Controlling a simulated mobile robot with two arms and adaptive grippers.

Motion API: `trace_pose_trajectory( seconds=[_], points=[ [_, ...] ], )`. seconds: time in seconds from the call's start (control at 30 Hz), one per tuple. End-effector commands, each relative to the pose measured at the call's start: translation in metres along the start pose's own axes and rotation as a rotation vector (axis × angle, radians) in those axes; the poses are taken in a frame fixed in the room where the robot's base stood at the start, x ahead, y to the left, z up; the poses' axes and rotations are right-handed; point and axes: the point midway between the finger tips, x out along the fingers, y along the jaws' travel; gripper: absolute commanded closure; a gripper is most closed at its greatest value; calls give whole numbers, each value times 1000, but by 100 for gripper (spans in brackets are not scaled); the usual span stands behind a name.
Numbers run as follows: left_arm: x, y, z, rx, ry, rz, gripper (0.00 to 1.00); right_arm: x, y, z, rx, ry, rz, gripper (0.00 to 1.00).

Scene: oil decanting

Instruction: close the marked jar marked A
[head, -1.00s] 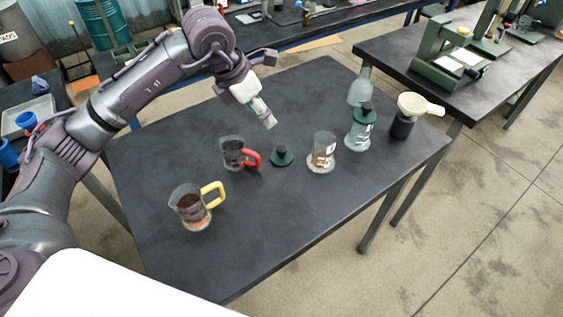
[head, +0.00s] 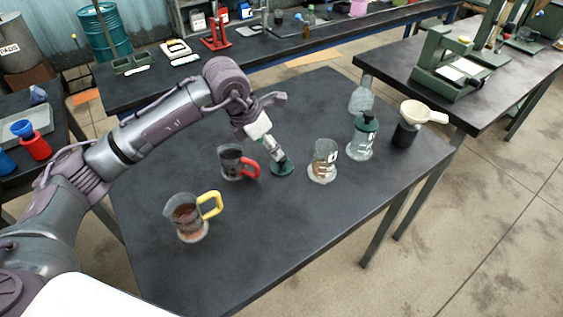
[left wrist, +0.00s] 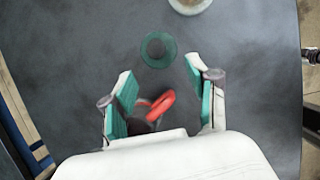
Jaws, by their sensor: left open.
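A dark green lid (head: 284,170) with a knob lies on the table; in the left wrist view it is a green ring (left wrist: 146,51). An open glass jar (head: 324,160) with brown contents and a white label stands right of it; its letter is too small to read. A second labelled glass jar (head: 360,145) wears a green lid. My left gripper (head: 279,160) points down over the loose lid, overlapping it in the head view. In the left wrist view the fingers (left wrist: 158,74) are spread with nothing between the tips, and the lid is ahead of them. My right gripper is not visible.
A red-handled pitcher (head: 235,163) stands close left of the lid, and a yellow-handled pitcher (head: 188,217) nearer me. A clear bottle (head: 361,97) and a pale funnel-like cup on a black holder (head: 405,134) stand at the right. The front middle of the table (head: 270,225) is clear.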

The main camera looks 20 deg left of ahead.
Motion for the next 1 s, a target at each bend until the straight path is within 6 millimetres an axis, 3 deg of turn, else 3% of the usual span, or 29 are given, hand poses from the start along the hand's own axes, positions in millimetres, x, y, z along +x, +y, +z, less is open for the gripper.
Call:
trace_pose_trajectory(
  seconds=[0.2, 0.67, 0.83, 1.0],
  points=[
    [29, 0, 1, -1, 1, -1, 41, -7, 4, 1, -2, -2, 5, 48],
    [38, 0, 2, 0, 1, -1, 41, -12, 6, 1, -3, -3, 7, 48],
    [62, 2, 10, -2, 2, -3, 41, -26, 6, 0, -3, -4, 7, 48],
    [82, 3, 9, 0, 0, -1, 41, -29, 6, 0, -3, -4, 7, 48]
  ],
)
